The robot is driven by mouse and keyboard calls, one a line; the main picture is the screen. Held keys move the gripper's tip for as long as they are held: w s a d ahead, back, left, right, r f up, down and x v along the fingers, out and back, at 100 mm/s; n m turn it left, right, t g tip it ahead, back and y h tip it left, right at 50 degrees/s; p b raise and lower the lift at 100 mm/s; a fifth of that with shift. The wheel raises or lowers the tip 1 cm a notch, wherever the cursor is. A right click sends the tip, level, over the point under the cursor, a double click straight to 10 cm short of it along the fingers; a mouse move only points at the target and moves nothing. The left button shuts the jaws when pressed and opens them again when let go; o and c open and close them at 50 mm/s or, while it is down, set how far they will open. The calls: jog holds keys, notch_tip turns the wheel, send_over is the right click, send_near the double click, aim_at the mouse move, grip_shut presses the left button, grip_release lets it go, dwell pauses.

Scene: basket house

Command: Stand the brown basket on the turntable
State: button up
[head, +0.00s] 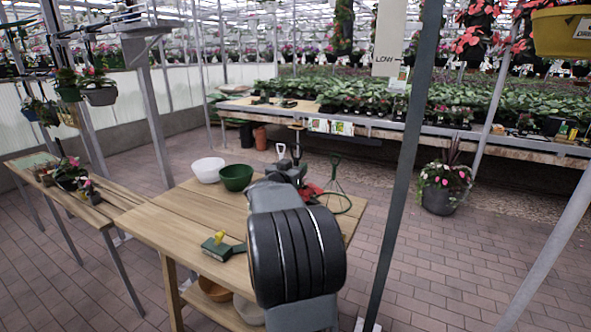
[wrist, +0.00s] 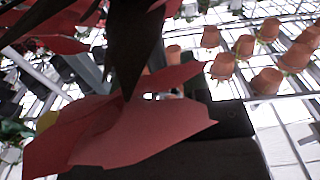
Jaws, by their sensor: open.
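A brown, round, open container (head: 214,289), the only basket-like brown thing I can make out, sits on the lower shelf under the wooden table in the head view. A pale round thing (head: 249,309) is beside it, partly hidden by my arm. I cannot tell whether it is the turntable, and I make out no other turntable. My gripper (head: 287,168) is over the far part of the table, well away from the brown container, and my arm hides much of it. It is open, with nothing seen between its fingers. The wrist view shows neither basket nor turntable.
On the table (head: 165,222) are a white bowl (head: 208,169), a green bowl (head: 236,177) and a green box (head: 222,247) with something yellow on it. A dark post (head: 405,160) rises at the right. Red leaves (wrist: 130,130) fill much of the wrist view.

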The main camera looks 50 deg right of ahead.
jog(key=v, duration=1.1)
jog(key=w+a+f+n+t+y, duration=0.35)
jog(key=a+n+y, duration=0.3)
jog(key=a, duration=0.45)
jog(key=w+a+f+n+t+y, duration=0.25)
jog(key=a+n+t+y, duration=0.25)
jog(key=a+y, duration=0.4)
jog(key=s+a+f+n+g+y, duration=0.1)
jog(key=s+a+f+n+g, duration=0.1)
jog(key=s+a+f+g, duration=0.3)
jog(key=s+a+f+n+g+y, duration=0.1)
jog(key=s+a+f+g, duration=0.4)
jog(key=s, duration=0.7)
jog(key=shift+f+n, duration=0.35)
jog(key=shift+f, duration=0.1)
